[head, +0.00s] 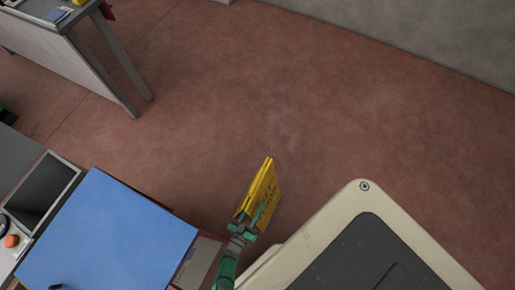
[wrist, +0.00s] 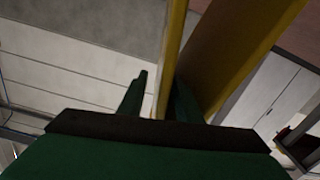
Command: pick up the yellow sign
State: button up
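The yellow sign (head: 262,193) is a folded, two-panel board with dark markings, seen tilted at the lower middle of the head view. My gripper (head: 247,222) is at its lower end, with green fingers on it. In the wrist view, the yellow sign (wrist: 234,50) runs up from between the fingers of my gripper (wrist: 160,98). One panel edge passes between the two fingers, and the right finger lies partly hidden between the panels. The gripper appears shut on that panel, and the sign appears held above the floor.
A blue-topped surface (head: 110,235) stands to the left of the sign, close to my arm. A table (head: 75,55) with angled legs is at the upper left. The reddish floor (head: 330,110) is clear in the middle, up to the grey wall (head: 430,30).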

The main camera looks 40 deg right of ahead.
aim_at(259, 198)
jog(key=shift+x, duration=1.95)
jog(key=shift+f, duration=0.15)
grip_shut()
jog(key=shift+w, duration=0.1)
